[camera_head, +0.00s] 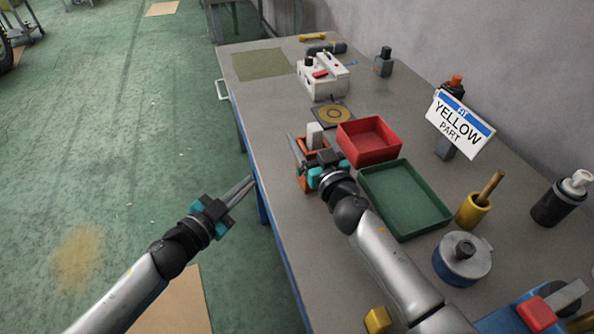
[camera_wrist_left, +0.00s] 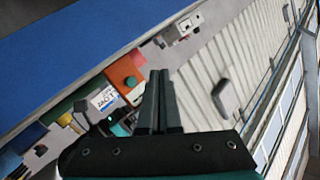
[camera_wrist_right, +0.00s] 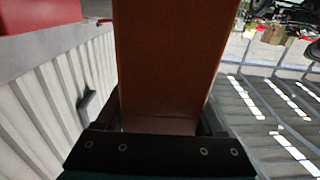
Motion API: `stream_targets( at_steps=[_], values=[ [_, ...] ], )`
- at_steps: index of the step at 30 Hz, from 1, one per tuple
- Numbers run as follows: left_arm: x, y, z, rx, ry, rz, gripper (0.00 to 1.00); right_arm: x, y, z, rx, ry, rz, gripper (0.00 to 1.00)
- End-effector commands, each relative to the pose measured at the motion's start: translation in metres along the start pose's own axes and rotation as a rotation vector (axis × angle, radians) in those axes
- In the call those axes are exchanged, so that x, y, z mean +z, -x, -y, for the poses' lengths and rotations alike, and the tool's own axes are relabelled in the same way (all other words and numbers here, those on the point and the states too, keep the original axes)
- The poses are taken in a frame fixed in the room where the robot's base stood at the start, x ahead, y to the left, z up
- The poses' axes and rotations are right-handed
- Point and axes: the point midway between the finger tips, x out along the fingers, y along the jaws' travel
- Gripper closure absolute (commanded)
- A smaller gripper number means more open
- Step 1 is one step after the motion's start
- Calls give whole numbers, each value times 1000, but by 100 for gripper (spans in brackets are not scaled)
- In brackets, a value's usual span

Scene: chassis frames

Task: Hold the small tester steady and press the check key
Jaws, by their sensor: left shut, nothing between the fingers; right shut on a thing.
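An orange box (camera_head: 308,182), which looks like the small tester, is between the fingers of my right gripper (camera_head: 312,150) near the table's left edge. A pale block (camera_head: 315,135) shows at its far end. The orange body (camera_wrist_right: 165,60) fills the middle of the right wrist view. In the left wrist view the orange box (camera_wrist_left: 122,70) has a round green spot (camera_wrist_left: 131,82), perhaps the check key. I cannot tell whether the box touches the table. My left gripper (camera_head: 250,182) is shut and empty, left of the table edge and apart from the box.
A red tray (camera_head: 370,155) and a green tray (camera_head: 370,193) lie right of the box. A white device with a red button (camera_head: 322,88) and a ringed yellow plate (camera_head: 334,124) are behind. A "yellow part" sign (camera_head: 460,125) stands at right. Open floor lies left.

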Motion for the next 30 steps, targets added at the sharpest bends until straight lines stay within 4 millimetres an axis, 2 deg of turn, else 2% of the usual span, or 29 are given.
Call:
stream_targets(
  at_steps=[7, 20, 26, 30],
  values=[
    [-3, 13, 1, -75, -136, 72, 100, 1, 0, 0, 0, 0, 2, 99],
    [-3, 15, 2, -84, -154, 84, 100, 1, 0, 0, 0, 0, 2, 99],
    [-8, 5, -4, -85, -152, 83, 100, 1, 0, 0, 0, 0, 2, 99],
    [-15, -10, -14, -85, -152, 81, 100, 1, 0, 0, 0, 0, 2, 99]
  ],
)
